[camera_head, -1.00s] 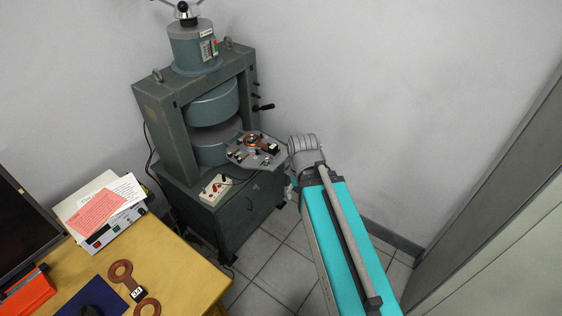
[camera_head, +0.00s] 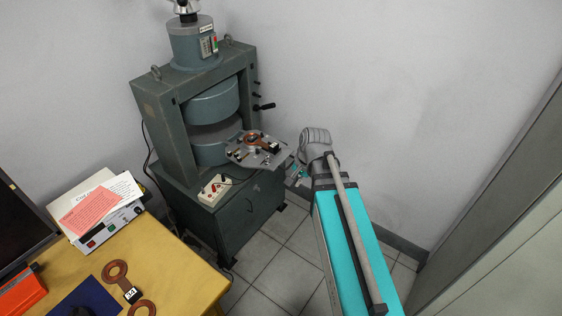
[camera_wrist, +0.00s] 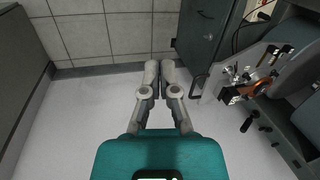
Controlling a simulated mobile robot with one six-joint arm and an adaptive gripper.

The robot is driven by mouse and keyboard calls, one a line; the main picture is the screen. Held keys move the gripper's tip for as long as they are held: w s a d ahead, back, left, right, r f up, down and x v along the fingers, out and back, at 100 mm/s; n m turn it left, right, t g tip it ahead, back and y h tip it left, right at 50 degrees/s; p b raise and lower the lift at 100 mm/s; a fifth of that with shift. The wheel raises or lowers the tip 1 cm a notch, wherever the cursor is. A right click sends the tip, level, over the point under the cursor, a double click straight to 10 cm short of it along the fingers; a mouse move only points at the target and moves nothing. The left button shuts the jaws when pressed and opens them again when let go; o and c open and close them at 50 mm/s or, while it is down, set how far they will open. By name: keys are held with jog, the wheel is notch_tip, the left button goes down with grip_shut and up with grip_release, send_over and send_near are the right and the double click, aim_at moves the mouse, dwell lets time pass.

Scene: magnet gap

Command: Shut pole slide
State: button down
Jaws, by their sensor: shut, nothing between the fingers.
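The pole slide (camera_head: 277,160) is a grey plate that sticks out to the right from the gap of the green magnet (camera_head: 213,104). A copper-coloured ring and small dark and brass fittings sit on it. My gripper (camera_head: 296,172) is just right of the plate's outer end, small and partly hidden by my wrist. In the wrist view my gripper (camera_wrist: 160,64) has its fingers together and empty. There the slide (camera_wrist: 213,90) lies to the right of the fingertips, with a visible space between. I cannot tell whether they touch anything.
A wooden desk (camera_head: 178,272) with papers and copper rings stands at lower left. A grey panel (camera_head: 510,200) is at far right. The floor between is clear.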

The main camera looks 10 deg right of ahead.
aim_at(276, 158)
jog(key=w+d+f+m+t+y+b, duration=0.2)
jog(key=w+d+m+b, duration=0.1)
jog(key=w+m, duration=0.5)
jog(key=w+d+f+m+t+y+b, duration=0.1)
jog(key=w+m+b, duration=0.4)
jog(key=m, duration=0.6)
jog(key=shift+w+d+f+t+y, duration=0.4)
jog(key=shift+w+d+f+t, duration=0.2)
jog(key=shift+w+d+t, duration=0.6)
jog(key=shift+w+d, duration=0.15)
jog(key=shift+d, duration=0.1)
jog(key=shift+a+f+b, duration=0.1)
jog(key=shift+f+b, duration=0.05)
jog(key=shift+b, duration=0.2)
jog(key=b+x, duration=0.6)
jog(key=x, duration=0.3)
jog(key=shift+a+f+b, duration=0.1)
jog(key=shift+f+b, duration=0.2)
jog(key=shift+b, duration=0.1)
jog(key=shift+w+a, duration=0.95)
jog(key=shift+w, duration=0.1)
jog(key=shift+w+a, duration=0.55)
